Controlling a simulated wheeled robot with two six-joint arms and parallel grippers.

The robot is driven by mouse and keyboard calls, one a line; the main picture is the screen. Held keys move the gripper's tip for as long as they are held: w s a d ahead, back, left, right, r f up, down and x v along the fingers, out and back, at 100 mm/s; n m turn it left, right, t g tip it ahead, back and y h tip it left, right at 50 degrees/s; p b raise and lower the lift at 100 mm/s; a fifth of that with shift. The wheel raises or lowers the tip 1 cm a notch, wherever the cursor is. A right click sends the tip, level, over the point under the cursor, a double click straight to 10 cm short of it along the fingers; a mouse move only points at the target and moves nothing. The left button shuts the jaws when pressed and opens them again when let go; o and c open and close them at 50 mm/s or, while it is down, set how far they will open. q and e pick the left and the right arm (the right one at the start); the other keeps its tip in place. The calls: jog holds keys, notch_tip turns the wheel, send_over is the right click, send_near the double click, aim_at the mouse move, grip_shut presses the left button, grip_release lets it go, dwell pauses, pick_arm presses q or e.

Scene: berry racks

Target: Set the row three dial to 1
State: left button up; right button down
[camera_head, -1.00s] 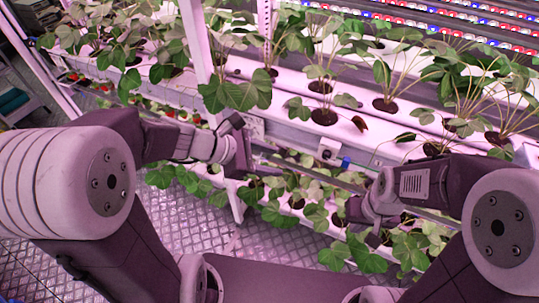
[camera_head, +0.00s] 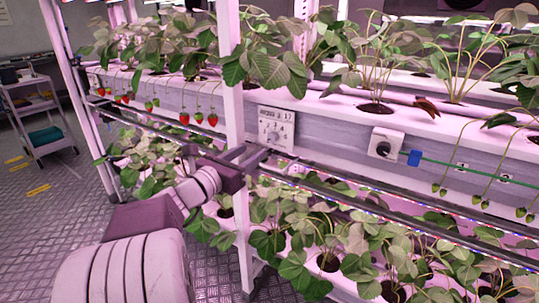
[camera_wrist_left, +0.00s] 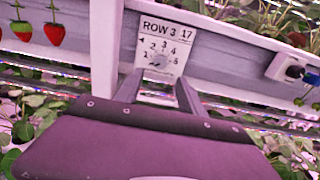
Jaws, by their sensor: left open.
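The row three dial (camera_head: 275,136) sits on a white plate (camera_head: 289,117) on the grey channel front, right of a white post. My left gripper (camera_head: 259,155) is open and empty, just below and in front of the plate. In the left wrist view its two fingers (camera_wrist_left: 159,77) point at the plate, apart, with the dial showing between and beyond their tips. My right gripper is out of view.
A white post (camera_head: 233,130) stands left of the plate. A white box with a black knob (camera_head: 383,148) and a blue connector (camera_head: 414,158) is to the right. Strawberries (camera_head: 198,118) hang left. A rail and leafy plants lie below; a cart (camera_head: 38,115) stands far left.

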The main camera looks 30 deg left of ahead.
aim_at(271, 139)
pick_arm(q)
jog(key=w, duration=0.3)
jog(key=w+b, duration=0.1)
jog(key=w, duration=0.2)
jog(key=w+b, duration=0.1)
jog(key=w, duration=0.2)
jog(key=shift+d, duration=0.35)
jog(key=shift+c, duration=0.4)
grip_shut()
